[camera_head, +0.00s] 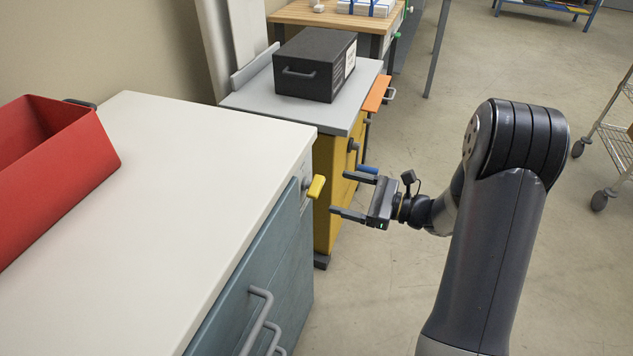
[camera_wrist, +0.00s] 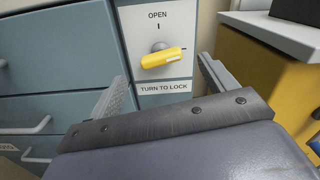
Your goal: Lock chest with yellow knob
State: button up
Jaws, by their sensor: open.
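The chest (camera_head: 185,200) is blue-grey with a white top and grey bar handles, at the left of the head view. Its yellow knob (camera_head: 316,187) sticks out near the top of the front, at the far corner. In the wrist view the knob (camera_wrist: 162,58) lies roughly level on a light plate (camera_wrist: 160,88) marked OPEN above and TURN TO LOCK below. My gripper (camera_head: 353,191) is open and empty, a short gap in front of the knob. In the wrist view its fingers (camera_wrist: 161,82) show to either side below the knob, apart from it.
A red bin (camera_head: 50,165) stands on the chest's top. A yellow cabinet (camera_head: 328,160) with a grey top stands just beyond, bearing a black box (camera_head: 314,65). An orange drawer or panel (camera_head: 377,93) juts from its right side. The floor (camera_head: 345,300) is clear in front.

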aim_at(322, 186)
jog(key=x, duration=0.7)
jog(key=shift+w+a+b, duration=0.1)
jog(key=shift+a+b, duration=0.2)
jog(key=shift+a, duration=0.05)
jog(key=c, duration=1)
jog(key=shift+r+m+p, duration=0.15)
jog(key=shift+m+p, duration=0.35)
jog(key=shift+p, duration=0.2)
jog(key=shift+w+m+p, duration=0.1)
jog(key=shift+m+p, duration=0.5)
jog(key=shift+m, duration=0.2)
jog(key=shift+f, duration=0.25)
jog(key=o, duration=1)
jog(key=shift+d, duration=0.1)
jog(key=v, duration=1)
jog(key=shift+d+p, duration=0.35)
